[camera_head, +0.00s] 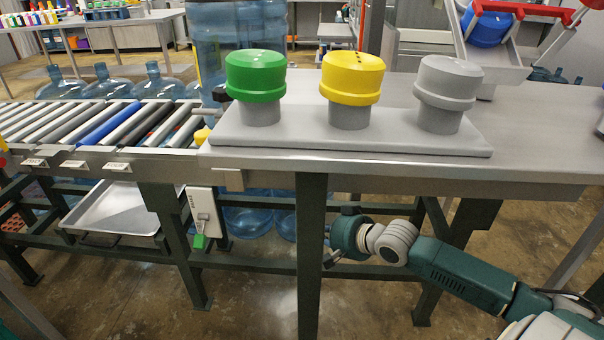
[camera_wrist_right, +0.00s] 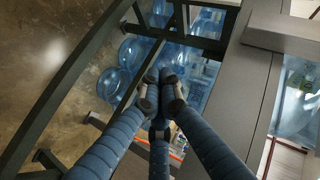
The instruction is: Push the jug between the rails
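A large clear blue jug (camera_head: 232,35) stands upright behind the grey table, at the right end of the roller conveyor (camera_head: 85,122). The button panel partly hides its lower part. The conveyor's front rail (camera_head: 60,158) runs along the near side of the rollers. My right gripper (camera_head: 331,257) is low under the table, beside a dark table leg and well apart from the jug. In the right wrist view its fingers (camera_wrist_right: 160,92) are drawn together, with nothing visible between them. My left gripper is not in view.
A panel (camera_head: 390,142) with green, yellow and grey buttons lies on the table. Dark frame legs (camera_head: 311,260) stand close to my right arm. Several jugs (camera_head: 245,220) sit under the conveyor, and others stand behind it. A metal tray (camera_head: 112,208) hangs below the rollers.

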